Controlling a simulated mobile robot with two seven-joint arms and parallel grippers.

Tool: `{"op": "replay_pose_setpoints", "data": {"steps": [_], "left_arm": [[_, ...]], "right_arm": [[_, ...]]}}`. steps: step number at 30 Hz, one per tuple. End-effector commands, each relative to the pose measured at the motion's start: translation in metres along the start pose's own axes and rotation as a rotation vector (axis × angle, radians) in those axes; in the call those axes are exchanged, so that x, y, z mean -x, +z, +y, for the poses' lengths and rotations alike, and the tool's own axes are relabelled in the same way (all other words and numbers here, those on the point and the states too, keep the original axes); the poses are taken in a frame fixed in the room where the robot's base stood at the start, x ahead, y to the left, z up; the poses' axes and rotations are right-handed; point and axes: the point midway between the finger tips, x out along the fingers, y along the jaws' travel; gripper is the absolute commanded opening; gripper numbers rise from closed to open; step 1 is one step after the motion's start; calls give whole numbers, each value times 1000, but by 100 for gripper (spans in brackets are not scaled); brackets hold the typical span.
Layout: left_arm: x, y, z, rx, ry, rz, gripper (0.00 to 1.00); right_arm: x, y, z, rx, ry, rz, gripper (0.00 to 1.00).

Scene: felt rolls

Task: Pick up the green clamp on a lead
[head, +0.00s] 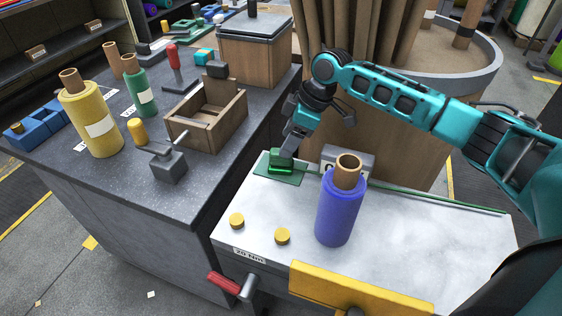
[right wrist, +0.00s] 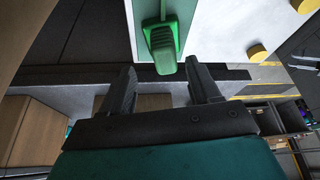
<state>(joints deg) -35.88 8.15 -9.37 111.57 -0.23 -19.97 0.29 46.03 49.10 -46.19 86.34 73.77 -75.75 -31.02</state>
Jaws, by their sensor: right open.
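The green clamp (head: 281,168) sits on a flat green plate (head: 262,176) at the back left corner of the white-topped bench. A thin green lead or strip (head: 430,192) runs along the bench's back edge to the right. The right gripper (right wrist: 161,72) looks empty. My left gripper is not in view.
A blue roll (head: 338,212) stands upright on the white bench (head: 385,235), with two yellow knobs (head: 237,220) at its left. A dark counter (head: 110,180) beside it holds a wooden box (head: 206,120), a grey clamp block (head: 168,165) and a yellow roll (head: 92,120). A large round bin stands behind.

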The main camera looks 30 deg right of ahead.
Motion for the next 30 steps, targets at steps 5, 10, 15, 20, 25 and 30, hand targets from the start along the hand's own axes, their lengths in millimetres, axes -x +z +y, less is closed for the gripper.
{"op": "replay_pose_setpoints", "data": {"steps": [5, 10, 15, 20, 25, 30], "left_arm": [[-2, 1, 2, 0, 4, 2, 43], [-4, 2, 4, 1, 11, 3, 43], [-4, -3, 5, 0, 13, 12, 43], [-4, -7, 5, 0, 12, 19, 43], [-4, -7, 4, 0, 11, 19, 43], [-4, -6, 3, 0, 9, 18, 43]], "right_arm": [[-21, -1, -6, 0, -4, -1, 62], [-46, -1, -8, -1, -1, 0, 62], [-49, -1, -7, 0, 0, 0, 62], [-49, -1, -7, 0, 0, 0, 55], [-49, -1, -7, 0, 0, 0, 39], [-49, -1, -7, 0, 0, 0, 22]]}}
